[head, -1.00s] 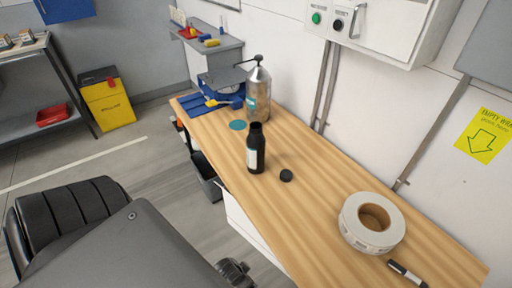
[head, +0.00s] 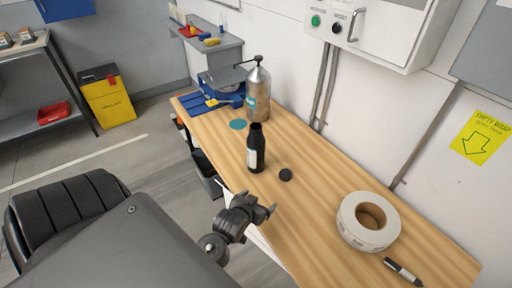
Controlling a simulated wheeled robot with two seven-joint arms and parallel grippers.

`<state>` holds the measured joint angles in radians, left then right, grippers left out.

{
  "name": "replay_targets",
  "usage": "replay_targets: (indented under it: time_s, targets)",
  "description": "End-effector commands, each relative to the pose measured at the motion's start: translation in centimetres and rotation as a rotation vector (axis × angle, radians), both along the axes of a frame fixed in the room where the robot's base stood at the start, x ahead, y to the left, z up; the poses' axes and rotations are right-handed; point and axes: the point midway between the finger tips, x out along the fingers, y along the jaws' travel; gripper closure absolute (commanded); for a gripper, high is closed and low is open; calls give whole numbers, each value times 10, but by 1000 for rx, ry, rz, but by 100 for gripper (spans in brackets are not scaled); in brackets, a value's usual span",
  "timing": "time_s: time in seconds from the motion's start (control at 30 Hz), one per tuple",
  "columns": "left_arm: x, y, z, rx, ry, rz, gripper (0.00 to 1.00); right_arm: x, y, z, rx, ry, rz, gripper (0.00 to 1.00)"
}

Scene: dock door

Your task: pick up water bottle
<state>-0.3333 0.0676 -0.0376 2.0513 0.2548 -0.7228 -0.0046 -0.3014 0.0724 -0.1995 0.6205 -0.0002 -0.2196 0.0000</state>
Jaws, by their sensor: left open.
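A black water bottle (head: 256,148) with a pale label stands upright and uncapped on the wooden bench (head: 310,208). Its round black cap (head: 285,174) lies on the bench just to its right. My left gripper (head: 264,208) is at the bench's near edge, below the bottle in the head view. It is open and empty, and apart from the bottle. My right gripper is not in view.
A silver pump flask (head: 258,92) stands behind the bottle, near a blue tool (head: 222,88) and a teal disc (head: 238,125). A white tape roll (head: 368,222) and a marker (head: 403,271) lie on the right. The bench between bottle and roll is mostly clear.

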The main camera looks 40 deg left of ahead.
Motion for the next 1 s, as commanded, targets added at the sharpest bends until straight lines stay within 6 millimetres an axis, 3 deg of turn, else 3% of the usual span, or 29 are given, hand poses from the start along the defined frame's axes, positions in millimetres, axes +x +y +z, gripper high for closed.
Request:
replay_targets:
  time_s: [0.2,0.43,0.67,1.0]
  targets:
    - [52,48,37,73,-299,161,10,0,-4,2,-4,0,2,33]
    - [72,83,71,162,-518,280,10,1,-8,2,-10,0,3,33]
    - [77,89,76,177,-548,294,10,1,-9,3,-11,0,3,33]
    - [118,111,77,176,-547,292,10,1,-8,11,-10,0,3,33]
